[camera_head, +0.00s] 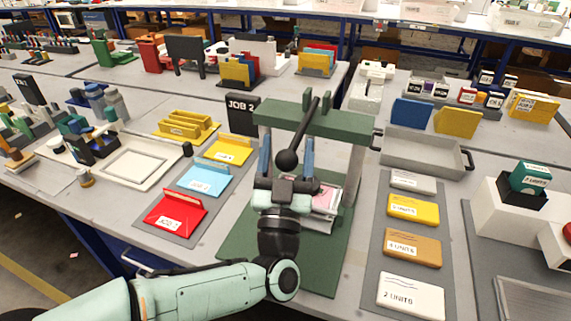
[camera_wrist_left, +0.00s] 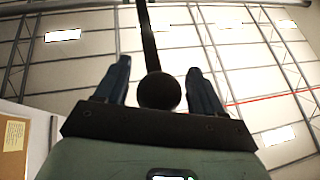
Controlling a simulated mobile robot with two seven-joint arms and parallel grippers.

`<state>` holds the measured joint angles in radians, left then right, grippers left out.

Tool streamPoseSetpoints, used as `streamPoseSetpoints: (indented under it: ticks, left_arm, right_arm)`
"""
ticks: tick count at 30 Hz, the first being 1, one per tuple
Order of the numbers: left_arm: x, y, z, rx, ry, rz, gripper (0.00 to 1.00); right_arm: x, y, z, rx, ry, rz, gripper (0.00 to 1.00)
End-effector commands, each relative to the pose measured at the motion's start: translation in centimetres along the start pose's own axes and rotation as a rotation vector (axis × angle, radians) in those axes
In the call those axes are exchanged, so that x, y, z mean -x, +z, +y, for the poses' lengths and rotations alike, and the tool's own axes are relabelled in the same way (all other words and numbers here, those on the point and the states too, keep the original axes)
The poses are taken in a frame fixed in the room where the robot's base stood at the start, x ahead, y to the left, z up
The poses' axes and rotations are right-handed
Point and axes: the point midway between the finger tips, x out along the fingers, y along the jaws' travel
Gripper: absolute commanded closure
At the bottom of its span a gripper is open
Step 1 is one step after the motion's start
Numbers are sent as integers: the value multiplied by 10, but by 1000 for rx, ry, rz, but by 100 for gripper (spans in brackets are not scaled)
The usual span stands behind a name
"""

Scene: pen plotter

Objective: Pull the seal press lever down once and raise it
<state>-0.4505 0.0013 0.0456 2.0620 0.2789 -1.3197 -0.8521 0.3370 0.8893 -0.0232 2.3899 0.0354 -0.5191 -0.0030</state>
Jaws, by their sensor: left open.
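The seal press has a green crossbeam (camera_head: 345,124), grey posts and a green base (camera_head: 270,262). Its black lever (camera_head: 304,128) slants in front of the crossbeam and ends in a round black knob (camera_head: 287,160). My left gripper (camera_head: 286,150) is open, with one blue finger on each side of the knob. In the left wrist view the knob (camera_wrist_left: 159,91) sits between the two fingers, with a visible gap on both sides. The lever rod (camera_wrist_left: 147,35) runs up from it. A pink and white item (camera_head: 327,197) under the press is partly hidden by my gripper. My right gripper is not in view.
Red, blue and yellow folders (camera_head: 208,180) lie on a grey mat left of the press. A mat with several labelled packs (camera_head: 413,248) lies to the right, with an empty grey tray (camera_head: 425,150) behind it. A black JOB 2 sign (camera_head: 242,114) stands close behind left.

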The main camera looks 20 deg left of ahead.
Motion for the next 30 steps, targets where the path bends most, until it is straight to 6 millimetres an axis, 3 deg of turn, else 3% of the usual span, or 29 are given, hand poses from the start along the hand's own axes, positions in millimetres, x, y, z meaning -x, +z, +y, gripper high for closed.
streamPoseSetpoints:
  ticks: [5, 18, 24, 30]
  left_arm:
    - [20, -1, 1, 1, 3, -1, 31]
    - [113, 0, 0, 0, 3, -3, 31]
    - [131, 0, 0, 0, 2, -2, 31]
    - [133, 0, 0, 0, 1, -2, 31]
  right_arm:
    - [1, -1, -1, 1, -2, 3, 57]
    - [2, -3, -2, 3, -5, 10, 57]
    - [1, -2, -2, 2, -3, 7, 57]
    - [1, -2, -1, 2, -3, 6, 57]
